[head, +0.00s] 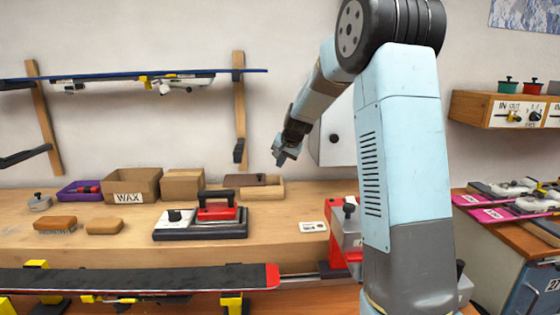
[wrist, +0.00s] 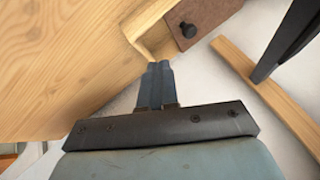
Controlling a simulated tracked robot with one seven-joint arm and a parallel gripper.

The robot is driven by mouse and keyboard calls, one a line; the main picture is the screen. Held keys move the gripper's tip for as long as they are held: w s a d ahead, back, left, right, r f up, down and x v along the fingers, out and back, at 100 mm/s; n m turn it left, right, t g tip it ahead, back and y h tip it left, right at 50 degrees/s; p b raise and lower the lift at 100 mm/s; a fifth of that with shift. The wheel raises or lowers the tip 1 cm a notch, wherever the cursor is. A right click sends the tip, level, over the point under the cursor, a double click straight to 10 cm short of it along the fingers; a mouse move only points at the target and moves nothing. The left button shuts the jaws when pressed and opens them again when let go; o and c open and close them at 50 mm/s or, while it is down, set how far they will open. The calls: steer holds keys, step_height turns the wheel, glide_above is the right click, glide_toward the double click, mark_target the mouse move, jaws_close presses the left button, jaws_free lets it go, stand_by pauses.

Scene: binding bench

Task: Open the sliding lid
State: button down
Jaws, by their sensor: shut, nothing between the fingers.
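A low light-wood box (head: 276,192) stands on the bench, against the wall. A brown lid (head: 243,180) with a small dark knob lies on its top; part of the box's right end shows uncovered. In the wrist view the brown lid (wrist: 204,17) with its black knob (wrist: 187,29) is at the upper right, beside a pale wooden edge of the box (wrist: 150,30). My gripper (head: 280,157) is shut and empty, above the box's right end in the head view. In the wrist view its closed fingertips (wrist: 158,66) point at the box edge, apart from the knob; contact cannot be told.
A WAX box (head: 133,184), a plain box (head: 183,184) and a purple tray (head: 80,195) stand to the left. A ski (head: 140,279) lies across the front. A rack post (head: 239,110) rises behind.

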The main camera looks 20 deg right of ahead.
glide_toward(263, 180)
step_height(263, 180, down, 3)
steer(key=d, duration=0.3)
steer(key=shift+w+a+f, duration=0.1)
steer(key=shift+w+a, duration=0.15)
steer(key=shift+a, duration=0.25)
steer(key=shift+w+a, duration=0.2)
steer(key=shift+a, duration=0.25)
steer(key=shift+w+a+f, duration=0.15)
steer(key=shift+w+a, duration=0.45)
steer(key=shift+a, duration=0.2)
